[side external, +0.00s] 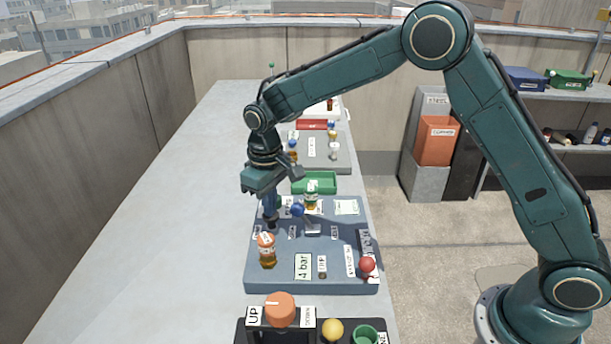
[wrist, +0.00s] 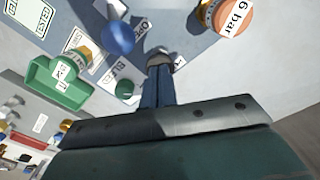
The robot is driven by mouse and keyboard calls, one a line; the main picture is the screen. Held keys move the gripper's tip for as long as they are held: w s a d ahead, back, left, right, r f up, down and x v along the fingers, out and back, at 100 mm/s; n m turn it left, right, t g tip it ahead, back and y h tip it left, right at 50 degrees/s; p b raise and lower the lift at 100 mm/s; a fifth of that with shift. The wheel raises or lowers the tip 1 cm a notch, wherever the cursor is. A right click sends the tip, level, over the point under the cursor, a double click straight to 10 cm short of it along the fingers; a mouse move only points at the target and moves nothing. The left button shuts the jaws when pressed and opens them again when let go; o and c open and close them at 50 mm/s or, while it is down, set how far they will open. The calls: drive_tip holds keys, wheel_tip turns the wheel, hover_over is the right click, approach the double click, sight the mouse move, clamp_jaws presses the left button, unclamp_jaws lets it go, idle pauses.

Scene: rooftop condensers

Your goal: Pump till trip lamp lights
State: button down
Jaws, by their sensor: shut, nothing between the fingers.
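My gripper (side external: 271,216) points down over the left side of a blue-grey panel (side external: 335,287); its fingers are shut and empty. In the wrist view the fingertips (wrist: 158,72) are at a small grey round fitting (wrist: 160,57); whether they touch it I cannot tell. A blue ball knob (side external: 298,210) is just right of the fingers and also shows in the wrist view (wrist: 117,38). An orange-capped amber piece (side external: 267,250) stands nearer the camera, reading "6 bar" in the wrist view (wrist: 232,15). A red ball (side external: 367,265) is at the panel's right corner. I cannot identify the trip lamp.
A "4 bar" label (side external: 303,266) lies on the panel. Behind are a green tray (side external: 315,183) and a grey panel with small fittings (side external: 338,160). In front is a dark box with an orange knob (side external: 280,310). The bench's left side is clear.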

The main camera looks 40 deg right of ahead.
drive_tip(key=shift+f, duration=1.05)
drive_tip(key=shift+r, duration=1.85)
